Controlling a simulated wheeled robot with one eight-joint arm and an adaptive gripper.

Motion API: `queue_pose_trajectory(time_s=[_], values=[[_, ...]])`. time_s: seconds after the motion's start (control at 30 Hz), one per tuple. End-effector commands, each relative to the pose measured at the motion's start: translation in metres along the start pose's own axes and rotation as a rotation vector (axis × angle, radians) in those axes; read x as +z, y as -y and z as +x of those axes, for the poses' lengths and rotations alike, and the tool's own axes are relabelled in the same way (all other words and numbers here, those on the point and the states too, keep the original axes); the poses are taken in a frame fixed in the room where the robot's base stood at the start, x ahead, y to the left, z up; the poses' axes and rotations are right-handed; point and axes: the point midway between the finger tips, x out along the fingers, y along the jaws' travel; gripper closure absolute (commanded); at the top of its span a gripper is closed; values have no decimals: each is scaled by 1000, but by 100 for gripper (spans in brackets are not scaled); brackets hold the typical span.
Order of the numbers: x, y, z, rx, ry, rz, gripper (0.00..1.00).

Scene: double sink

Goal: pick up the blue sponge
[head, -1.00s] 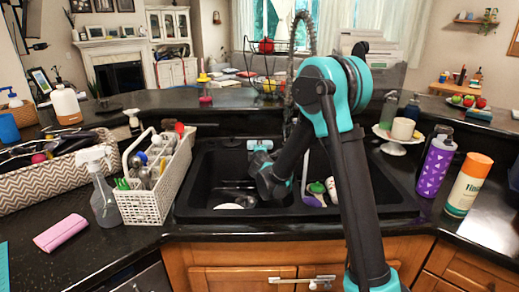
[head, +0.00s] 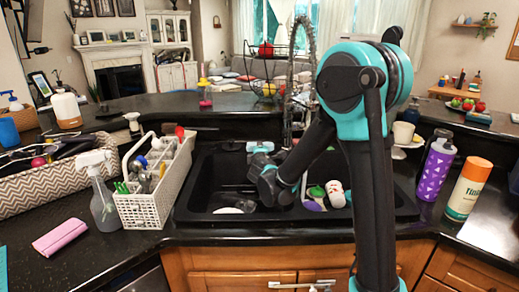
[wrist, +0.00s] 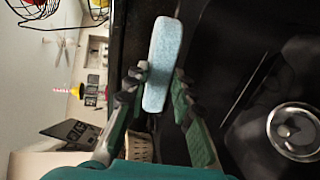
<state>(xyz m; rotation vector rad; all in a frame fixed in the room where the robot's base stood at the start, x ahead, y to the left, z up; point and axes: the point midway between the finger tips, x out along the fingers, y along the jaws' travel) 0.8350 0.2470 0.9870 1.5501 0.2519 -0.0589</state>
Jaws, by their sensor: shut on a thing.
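A light blue sponge (wrist: 162,65) stands lengthwise between the two fingers of my gripper (wrist: 160,88) in the wrist view. The fingers are shut on its lower part, and its far end sticks out past the fingertips. In the head view my gripper (head: 262,161) is over the back middle of the black double sink (head: 203,190). The sponge (head: 260,146) shows there as a pale blue strip at the fingertips. Its underside is hidden, and I cannot tell how far it is from the sink's back edge.
A white cutlery caddy (head: 147,209) stands left of the sink, beside a spray bottle (head: 103,203). A pale dish (head: 228,210) lies in the left basin. A white and red item (head: 335,192) is in the right basin. A purple bottle (head: 434,168) stands at the right.

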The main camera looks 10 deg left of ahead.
Motion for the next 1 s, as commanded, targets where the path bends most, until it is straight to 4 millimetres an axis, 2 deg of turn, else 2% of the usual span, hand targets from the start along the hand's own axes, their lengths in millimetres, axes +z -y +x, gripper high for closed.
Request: queue_pose_trajectory(time_s=[0.53, 0.7, 1.0], values=[[0, -10, -72, -1, -1, 1, 100], [0, -11, -80, 0, 1, 0, 100], [5, -11, -78, 0, 9, 2, 100]])
